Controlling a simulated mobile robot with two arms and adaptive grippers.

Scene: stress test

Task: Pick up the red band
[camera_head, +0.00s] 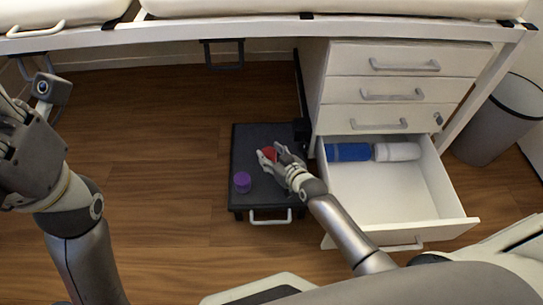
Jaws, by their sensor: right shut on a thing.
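The red band (268,154) is a small red roll over the dark platform (250,195), left of the open drawer. My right gripper (272,158) is shut on it, and the fingers cover part of it. I cannot tell whether the band still touches the platform. My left gripper (22,150) is at the left edge of the view, partly cut off, far from the band. Its fingers do not show clearly.
A purple roll (242,182) stands on the platform, left of and below my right gripper. The open white drawer (385,215) holds a blue roll (348,152) and a white roll (397,151) at its back. A grey bin (497,122) stands at the right.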

